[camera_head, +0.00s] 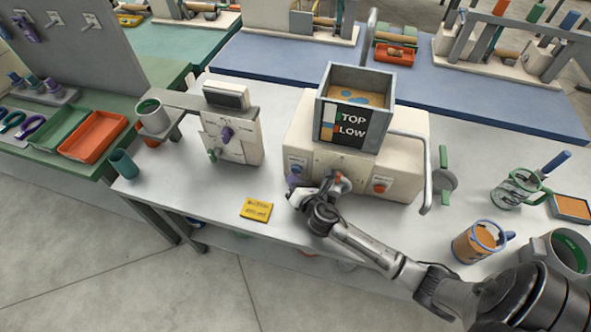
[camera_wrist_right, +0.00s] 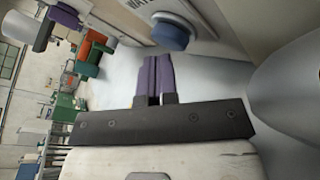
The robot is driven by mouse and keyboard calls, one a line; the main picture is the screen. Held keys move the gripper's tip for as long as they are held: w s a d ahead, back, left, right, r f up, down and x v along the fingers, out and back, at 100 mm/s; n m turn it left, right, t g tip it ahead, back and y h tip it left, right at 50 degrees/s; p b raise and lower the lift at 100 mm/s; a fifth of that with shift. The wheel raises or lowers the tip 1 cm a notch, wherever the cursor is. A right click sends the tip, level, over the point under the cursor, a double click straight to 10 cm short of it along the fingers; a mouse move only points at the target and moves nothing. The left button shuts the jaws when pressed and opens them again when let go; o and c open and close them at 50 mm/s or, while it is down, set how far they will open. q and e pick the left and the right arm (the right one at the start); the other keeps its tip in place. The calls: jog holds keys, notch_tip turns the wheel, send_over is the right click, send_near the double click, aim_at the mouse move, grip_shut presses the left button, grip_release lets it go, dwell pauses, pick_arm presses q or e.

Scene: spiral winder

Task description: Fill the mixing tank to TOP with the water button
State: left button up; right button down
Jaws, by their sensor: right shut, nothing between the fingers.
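The mixing tank (camera_head: 322,107) is an open grey-framed box on a cream machine (camera_head: 410,150). Its front plate (camera_head: 349,125) reads TOP and LOW beside a narrow coloured gauge. Tan contents with blue patches show inside; I cannot read the exact level against the marks. The blue water button (camera_head: 296,168) is at the left of the machine's front; it shows large in the right wrist view (camera_wrist_right: 172,34), with part of its label. My right gripper (camera_head: 293,182) is shut and empty, its purple fingertips (camera_wrist_right: 152,72) just below the button, apparently not touching it. My left gripper is not in view.
A yellow card (camera_head: 257,210) lies left of my right gripper. A smaller cream device (camera_head: 232,135) stands left. A mug (camera_head: 478,241) and a strainer-like item (camera_head: 515,188) stand right. The front left table is mostly clear.

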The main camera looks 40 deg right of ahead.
jog(key=shift+s+a+f, duration=0.1)
jog(key=shift+s+a, duration=0.15)
jog(key=shift+a, duration=0.05)
jog(key=shift+s+a+p, duration=0.15)
jog(key=shift+s+a, duration=0.25)
jog(key=shift+a, duration=0.35)
jog(key=shift+s+a+p, duration=0.1)
jog(key=shift+s+a, duration=0.3)
jog(key=shift+a, duration=0.3)
jog(key=shift+s+a+p, duration=0.15)
jog(key=shift+s+a, duration=0.25)
jog(key=shift+a, duration=0.35)
